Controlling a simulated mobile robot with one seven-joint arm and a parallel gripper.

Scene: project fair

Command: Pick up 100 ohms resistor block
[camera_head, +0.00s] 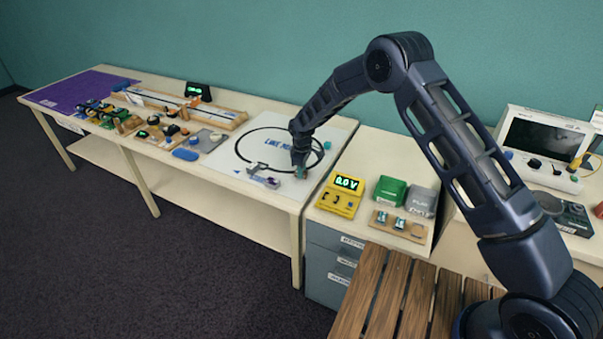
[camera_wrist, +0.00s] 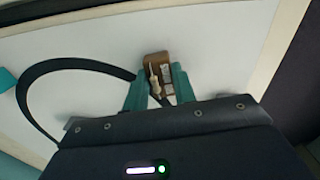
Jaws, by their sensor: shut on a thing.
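A small brown block (camera_wrist: 153,58) with a pale part and whitish labels on top sits between my gripper's green fingers in the wrist view. Its label is too small to read, so I cannot tell its value. My gripper (camera_wrist: 160,70) is shut on this block, with one finger on each side. In the head view my gripper (camera_head: 300,172) points down over the right part of the white line-track board, and the block is mostly hidden there. I cannot tell whether the block touches the board.
The white board (camera_head: 228,162) with a black loop lies under my gripper. A purple-topped piece (camera_head: 272,183) and a small bracket (camera_head: 257,167) are close by on its left. A yellow meter (camera_head: 341,194), green box (camera_head: 390,190) and component board (camera_head: 399,226) stand on the cabinet to the right.

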